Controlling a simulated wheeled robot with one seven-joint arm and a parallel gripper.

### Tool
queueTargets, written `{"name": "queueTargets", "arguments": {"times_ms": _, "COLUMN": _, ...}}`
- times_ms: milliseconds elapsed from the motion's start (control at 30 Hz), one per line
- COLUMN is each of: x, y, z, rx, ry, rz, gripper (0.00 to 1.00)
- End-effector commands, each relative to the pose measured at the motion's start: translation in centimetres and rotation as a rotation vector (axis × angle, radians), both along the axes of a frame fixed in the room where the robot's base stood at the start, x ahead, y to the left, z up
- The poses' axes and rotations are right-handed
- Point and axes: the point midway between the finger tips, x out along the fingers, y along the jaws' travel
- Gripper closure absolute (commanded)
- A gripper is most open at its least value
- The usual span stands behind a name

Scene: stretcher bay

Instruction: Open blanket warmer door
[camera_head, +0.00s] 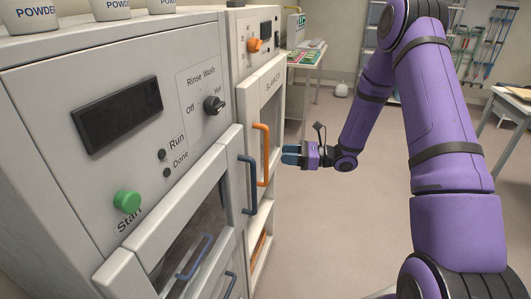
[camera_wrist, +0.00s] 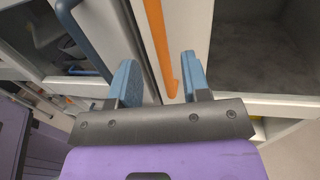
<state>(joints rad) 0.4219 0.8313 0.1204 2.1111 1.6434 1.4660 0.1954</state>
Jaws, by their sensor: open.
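The blanket warmer (camera_head: 274,75) is the tall pale unit at the far end of the row in the head view. Its framed, see-through door has an upright orange handle (camera_head: 265,155) and looks shut. My gripper (camera_head: 284,154) is open and empty, just right of this handle at about mid-height, with its blue fingers pointing at it. In the wrist view, the orange handle (camera_wrist: 157,42) runs down between the two spread fingers of my gripper (camera_wrist: 161,75). The fingers do not visibly touch it, and whether their tips reach past the bar is unclear.
A blue handle (camera_head: 250,187) on the neighbouring door is close left of the orange one; it also shows in the wrist view (camera_wrist: 80,38). The washer (camera_head: 75,170) fills the left. A table (camera_head: 306,60) stands behind. Floor (camera_head: 335,225) right of the units is clear.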

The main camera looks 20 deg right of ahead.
Motion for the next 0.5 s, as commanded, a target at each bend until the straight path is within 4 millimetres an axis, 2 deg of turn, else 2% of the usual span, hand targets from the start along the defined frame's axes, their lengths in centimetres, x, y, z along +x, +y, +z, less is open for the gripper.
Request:
{"name": "queueTargets", "arguments": {"times_ms": 200, "x": 1.6, "y": 3.7, "z": 0.0, "rx": -0.001, "ry": 0.000, "rz": 0.003, "gripper": 0.57}}
{"name": "queueTargets", "arguments": {"times_ms": 500, "x": 2.9, "y": 6.4, "z": 0.0, "rx": 0.000, "ry": -0.001, "rz": 0.001, "gripper": 0.57}}
